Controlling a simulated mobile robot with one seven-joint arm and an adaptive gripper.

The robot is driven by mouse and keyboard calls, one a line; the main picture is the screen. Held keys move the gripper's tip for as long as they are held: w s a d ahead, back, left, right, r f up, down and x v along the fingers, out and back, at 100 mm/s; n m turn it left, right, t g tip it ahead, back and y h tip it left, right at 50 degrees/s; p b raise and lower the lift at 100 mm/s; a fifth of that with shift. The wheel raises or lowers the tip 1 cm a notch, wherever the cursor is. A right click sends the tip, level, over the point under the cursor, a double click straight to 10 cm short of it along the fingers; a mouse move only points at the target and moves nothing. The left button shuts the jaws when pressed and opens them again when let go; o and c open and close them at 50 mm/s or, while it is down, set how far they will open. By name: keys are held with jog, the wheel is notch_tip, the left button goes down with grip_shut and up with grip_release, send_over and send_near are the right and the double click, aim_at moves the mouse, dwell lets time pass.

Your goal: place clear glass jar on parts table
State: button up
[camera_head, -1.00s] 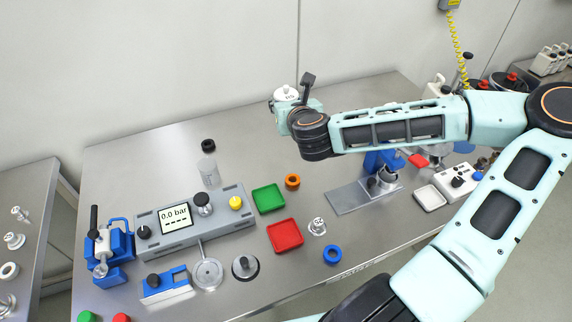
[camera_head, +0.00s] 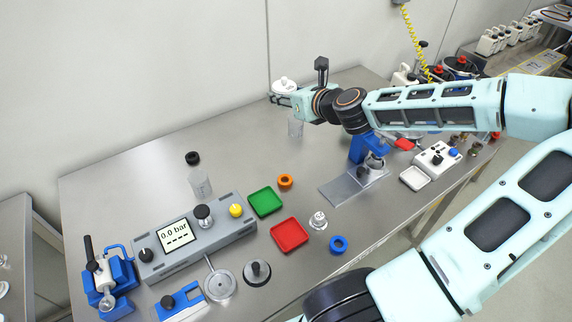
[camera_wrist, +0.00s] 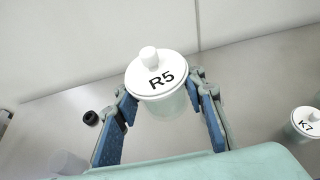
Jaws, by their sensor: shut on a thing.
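The clear glass jar (camera_head: 284,84) has a white knobbed lid. In the wrist view the jar (camera_wrist: 165,76) reads R5 on its lid. My gripper (camera_head: 287,101) is shut on it at the far side of the big steel table (camera_head: 120,190); in the wrist view the blue pads of my gripper (camera_wrist: 168,105) stand on either side of the jar. The jar is upright, its lid above the fingers. Part of its clear body shows below the gripper; I cannot tell whether its base touches the table. Another steel table (camera_head: 22,225) is at the left edge.
A lidded jar marked K7 (camera_wrist: 305,122) is at right in the wrist view. The table's back left is clear.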

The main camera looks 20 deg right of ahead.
jog(key=s+d+f+n+y, duration=0.15)
jog(key=s+d+f, duration=0.35)
jog(key=s+d, duration=0.5)
send_over(284, 160)
jog(key=f, duration=0.9)
jog(key=shift+s+d, duration=0.35)
jog(key=shift+d, duration=0.05)
jog(key=shift+w+a+f, duration=0.2)
jog(key=shift+a+f, duration=0.1)
jog(key=shift+f, duration=0.15)
jog(key=shift+w+a+f, duration=0.15)
jog(key=shift+a+f, duration=0.1)
jog(key=shift+f, duration=0.15)
jog(key=shift+d+f, duration=0.1)
jog(key=shift+f, duration=1.3)
jog(key=shift+f, duration=0.15)
jog(key=o, duration=0.8)
jog(key=shift+f, duration=0.1)
jog(key=o, duration=0.5)
